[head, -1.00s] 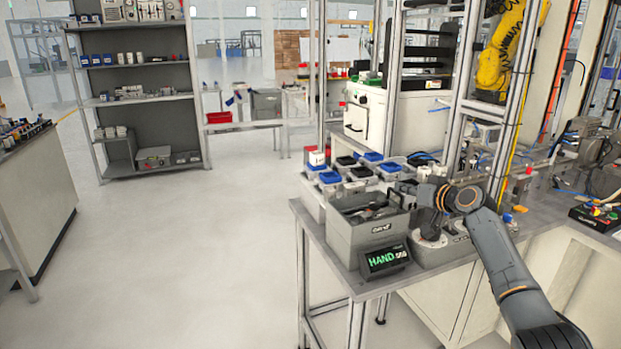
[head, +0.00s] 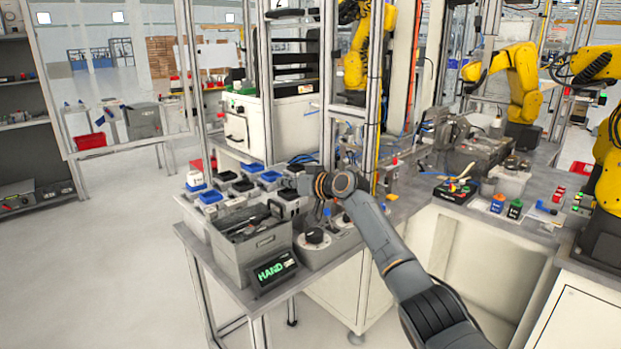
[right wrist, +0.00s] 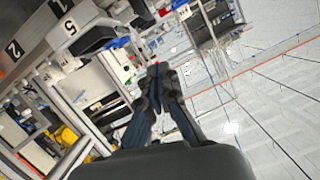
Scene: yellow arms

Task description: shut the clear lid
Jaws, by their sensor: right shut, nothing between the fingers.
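I cannot clearly make out a clear lid in any view. A pale, see-through-looking box (head: 510,182) stands on the right-hand bench, too small to tell whether it has a lid. My right gripper (head: 290,186) is over the left bench, beside the bins, far to the left of that box. In the right wrist view its fingers (right wrist: 158,70) meet at the tips, shut and empty. My left gripper is not in view.
A grey tool bin (head: 250,262), a sign reading HAND (head: 274,270) and blue and black small bins (head: 210,197) crowd the left bench. A metal frame post (head: 373,100) rises behind my right arm. Yellow robot arms (head: 525,85) stand at the right. The floor at left is clear.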

